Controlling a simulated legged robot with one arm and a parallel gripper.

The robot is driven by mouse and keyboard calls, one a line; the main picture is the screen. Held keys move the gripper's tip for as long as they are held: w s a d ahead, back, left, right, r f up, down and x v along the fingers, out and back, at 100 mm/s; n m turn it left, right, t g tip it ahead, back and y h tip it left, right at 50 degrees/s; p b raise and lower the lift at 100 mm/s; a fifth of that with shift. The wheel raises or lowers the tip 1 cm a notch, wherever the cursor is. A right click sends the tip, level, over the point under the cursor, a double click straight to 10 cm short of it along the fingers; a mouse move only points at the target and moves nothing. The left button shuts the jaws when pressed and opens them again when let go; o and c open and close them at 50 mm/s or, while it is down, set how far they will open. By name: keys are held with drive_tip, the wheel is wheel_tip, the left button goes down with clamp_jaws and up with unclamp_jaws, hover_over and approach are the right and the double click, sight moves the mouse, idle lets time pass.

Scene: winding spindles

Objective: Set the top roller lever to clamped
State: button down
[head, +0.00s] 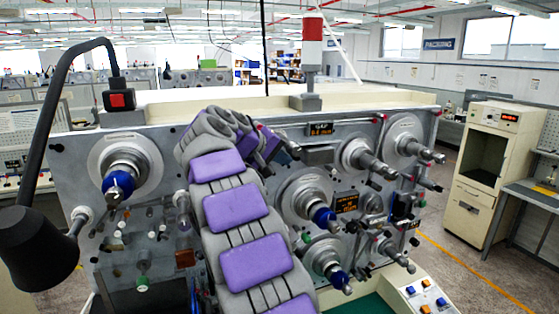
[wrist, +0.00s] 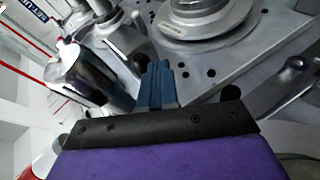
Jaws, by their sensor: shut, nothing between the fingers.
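My purple and grey arm reaches up across the middle of the machine panel (head: 75,160) in the head view. My gripper (head: 288,148) is at the upper middle of the panel, under a small lit display (head: 320,129). In the wrist view its blue fingers (wrist: 160,84) are together and hold nothing. A shiny metal roller (wrist: 88,78) lies just left of the fingers. A grey curved bar with a rounded end (wrist: 290,82) lies to their right, apart from them. I cannot tell for sure which part is the top roller lever, or its setting.
Winding spindles stick out on the left (head: 122,180) and right (head: 405,140) of the panel. A round flanged spindle base (wrist: 205,22) is beyond my fingers. A black lamp (head: 40,245) hangs at the left. A beige cabinet (head: 480,195) stands right, across clear floor.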

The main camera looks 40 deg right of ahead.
drive_tip(key=shift+d, duration=0.35)
idle(0.5)
idle(0.8)
drive_tip(key=shift+w+a+r+y+p, duration=0.15)
drive_tip(key=shift+a+y+p, duration=0.2)
drive_tip(key=shift+a+y, duration=0.3)
drive_tip(key=shift+w+a+r+y+p, duration=0.1)
drive_tip(key=shift+a+r+y+p, duration=0.2)
drive_tip(key=shift+p, duration=0.2)
drive_tip(key=shift+a+m+y+p, duration=0.15)
drive_tip(key=shift+m+y+p, duration=0.15)
drive_tip(key=shift+y, duration=0.05)
drive_tip(key=shift+a+r+p, duration=0.15)
drive_tip(key=shift+a+p, duration=0.05)
drive_tip(key=shift+p, duration=0.55)
